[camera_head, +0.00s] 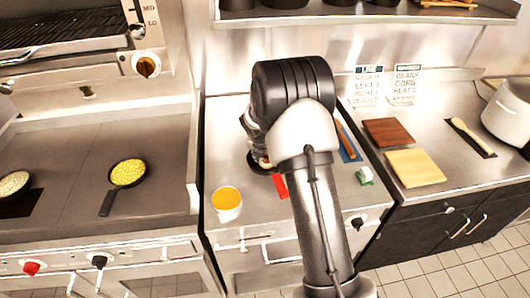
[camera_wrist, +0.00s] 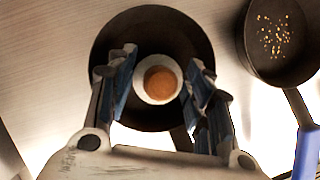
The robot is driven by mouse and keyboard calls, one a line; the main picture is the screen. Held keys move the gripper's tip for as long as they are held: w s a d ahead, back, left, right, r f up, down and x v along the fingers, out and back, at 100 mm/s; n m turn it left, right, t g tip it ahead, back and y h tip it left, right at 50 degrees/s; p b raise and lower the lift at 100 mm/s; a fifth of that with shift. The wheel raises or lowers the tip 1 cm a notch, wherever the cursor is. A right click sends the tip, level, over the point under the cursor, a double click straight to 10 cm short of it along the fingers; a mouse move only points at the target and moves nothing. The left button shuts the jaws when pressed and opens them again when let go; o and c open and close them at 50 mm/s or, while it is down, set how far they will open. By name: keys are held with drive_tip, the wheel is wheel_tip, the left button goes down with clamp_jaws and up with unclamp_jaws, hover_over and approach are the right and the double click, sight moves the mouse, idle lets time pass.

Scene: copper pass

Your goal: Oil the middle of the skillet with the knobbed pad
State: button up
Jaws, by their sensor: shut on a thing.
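A dark round skillet (camera_wrist: 150,25) lies under my gripper on the steel top in the wrist view. In the head view only a bit of its dark rim (camera_head: 251,162) shows below my gripper, with a red strip (camera_head: 280,187) beside it. My gripper (camera_wrist: 162,72) is shut on the knobbed pad (camera_wrist: 160,82), seen from above as a brown disc with a white ring around it. The pad is over the skillet, near its middle. I cannot tell whether it touches the pan. In the head view my arm hides the pad.
A second skillet (camera_wrist: 277,40) with yellowish bits and a blue handle (camera_wrist: 307,150) is at the right in the wrist view. A white pot with orange contents (camera_head: 227,203) stands at the counter's front left. A pan of yellow food (camera_head: 128,173) sits on the left hob.

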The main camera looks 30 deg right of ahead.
drive_tip(key=shift+s, duration=0.55)
drive_tip(key=shift+w+p, duration=0.1)
drive_tip(key=shift+p, duration=0.3)
drive_tip(key=shift+w+d+p, duration=0.1)
drive_tip(key=shift+w+p, duration=0.9)
drive_tip(key=shift+p, duration=0.1)
drive_tip(key=shift+w+d+f+p, duration=0.15)
drive_tip(key=shift+w+p, duration=0.35)
drive_tip(key=shift+w, duration=0.2)
wheel_tip(320, 180, up, 6)
drive_tip(key=p, duration=0.5)
drive_tip(key=shift+p, duration=0.4)
